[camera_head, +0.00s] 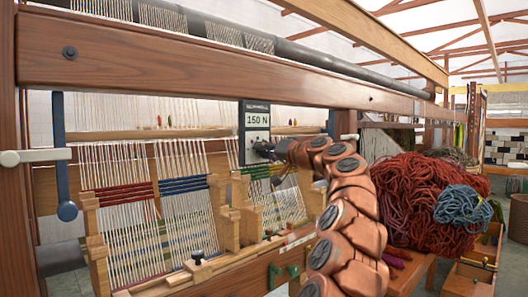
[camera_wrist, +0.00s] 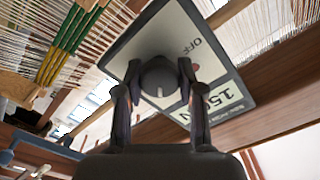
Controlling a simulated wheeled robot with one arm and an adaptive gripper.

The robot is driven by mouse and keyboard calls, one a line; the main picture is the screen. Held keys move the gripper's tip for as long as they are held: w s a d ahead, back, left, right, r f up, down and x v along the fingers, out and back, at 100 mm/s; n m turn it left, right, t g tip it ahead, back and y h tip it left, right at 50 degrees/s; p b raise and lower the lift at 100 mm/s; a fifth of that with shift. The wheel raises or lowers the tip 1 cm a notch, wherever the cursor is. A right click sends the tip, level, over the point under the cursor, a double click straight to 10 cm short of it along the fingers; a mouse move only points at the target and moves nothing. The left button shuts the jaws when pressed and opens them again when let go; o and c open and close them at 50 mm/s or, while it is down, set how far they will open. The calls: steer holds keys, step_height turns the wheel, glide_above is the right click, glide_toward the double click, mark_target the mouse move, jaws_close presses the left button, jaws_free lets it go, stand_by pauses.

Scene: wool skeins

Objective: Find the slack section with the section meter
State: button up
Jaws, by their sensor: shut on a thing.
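The section meter (camera_head: 257,118) is a dark-framed panel with a white display reading 150 N, in front of the loom's warp. It fills the wrist view's centre (camera_wrist: 215,55), tilted, with "OFF" and "150" showing upside down. My gripper (camera_head: 266,151) is at its lower part; in the wrist view my gripper (camera_wrist: 160,80) is shut on the meter's round grey knob (camera_wrist: 159,76). The middle section (camera_head: 187,195) has blue bands. The right section (camera_head: 280,200), with green and yellow bands, is partly hidden by my arm.
A thick wooden loom beam (camera_head: 190,62) crosses above the meter. Wooden posts (camera_head: 224,212) stand between the sections. A blue-handled lever (camera_head: 62,160) hangs at left. Red wool (camera_head: 420,200) and a blue skein (camera_head: 462,206) are piled at right.

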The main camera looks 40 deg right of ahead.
steer(key=o, duration=1.1)
steer(key=shift+o, duration=0.2)
steer(key=shift+s, duration=0.1)
steer(key=s, duration=1.1)
steer(key=shift+s, duration=0.4)
steer(key=shift+a, duration=0.1)
